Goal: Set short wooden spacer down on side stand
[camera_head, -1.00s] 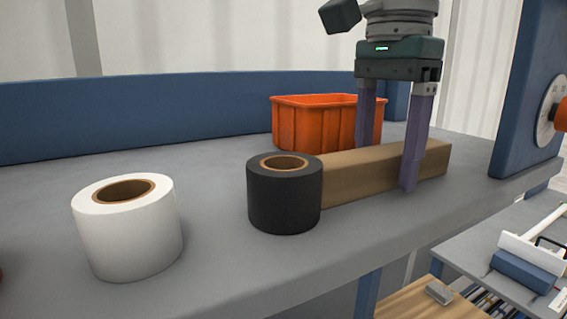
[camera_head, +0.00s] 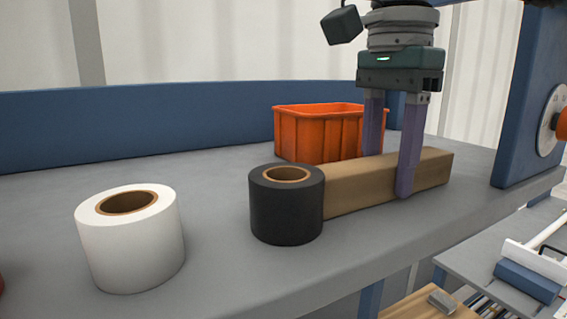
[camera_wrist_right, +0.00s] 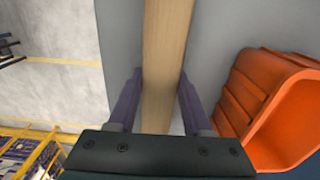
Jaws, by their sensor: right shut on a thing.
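The wooden spacer (camera_head: 352,188) is a plain tan square beam lying level along the grey bench top (camera_head: 215,265). In the head view its left end is hidden behind a black roll. My right gripper (camera_head: 388,190) points straight down over it, one finger on the near side and one on the far side, shut on the beam. In the right wrist view the beam (camera_wrist_right: 165,50) runs between the two fingers (camera_wrist_right: 160,82). I cannot tell for sure which surface is the side stand. My left gripper is not in view.
A black roll (camera_head: 287,212) stands at the beam's left end, and a white roll (camera_head: 140,250) stands further left. An orange bin (camera_head: 305,135) is close behind the beam. A blue upright panel (camera_head: 515,110) rises at right. A lower table (camera_head: 470,245) is beyond the bench edge.

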